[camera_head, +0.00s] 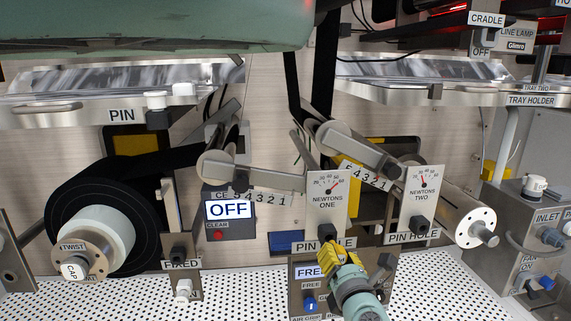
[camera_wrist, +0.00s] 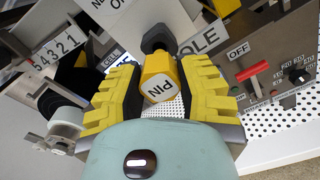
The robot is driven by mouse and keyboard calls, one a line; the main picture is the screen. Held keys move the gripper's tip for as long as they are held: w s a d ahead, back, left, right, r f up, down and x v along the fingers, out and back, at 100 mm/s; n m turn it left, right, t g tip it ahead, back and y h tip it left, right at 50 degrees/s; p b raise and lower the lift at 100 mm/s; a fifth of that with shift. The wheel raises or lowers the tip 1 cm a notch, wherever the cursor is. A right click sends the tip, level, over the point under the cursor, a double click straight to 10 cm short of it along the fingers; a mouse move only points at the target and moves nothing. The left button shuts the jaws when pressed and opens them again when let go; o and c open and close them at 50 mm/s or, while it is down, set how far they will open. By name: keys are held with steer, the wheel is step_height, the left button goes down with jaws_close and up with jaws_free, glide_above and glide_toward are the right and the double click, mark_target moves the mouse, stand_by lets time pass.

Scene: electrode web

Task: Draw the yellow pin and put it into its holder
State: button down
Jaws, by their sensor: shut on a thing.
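The yellow pin (camera_wrist: 158,82), with a white end face marked PIN, is between the yellow fingers of my gripper (camera_wrist: 160,92) in the wrist view. My gripper is shut on it. In the head view my gripper (camera_head: 341,254) is low in front of the NEWTONS ONE plate (camera_head: 327,198), covering part of its PIN HOLE label (camera_head: 312,246), and the pin is hidden. A black knob (camera_wrist: 157,38) shows just beyond the pin. I cannot tell whether the pin is still in a hole. A PIN label (camera_head: 121,115) is at upper left beside a black block (camera_head: 158,119).
The NEWTONS TWO plate (camera_head: 423,195) stands right of my gripper, with a roller (camera_head: 465,222) beyond. A black web roll (camera_head: 95,225) is at left. An OFF display (camera_head: 229,210) is in the middle. Perforated white floor (camera_head: 235,290) is open at the front.

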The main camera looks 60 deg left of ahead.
mark_target(331, 242)
steer(key=shift+s+b+x, duration=0.2)
steer(key=shift+b+x, duration=0.25)
steer(key=shift+x, duration=1.7)
steer(key=shift+a, duration=0.1)
steer(key=c, duration=1.1)
jaws_free()
steer(key=o, duration=0.5)
steer(key=shift+a, duration=0.1)
steer(key=shift+w, duration=0.1)
steer(key=shift+v, duration=4.6)
steer(key=shift+w, duration=0.2)
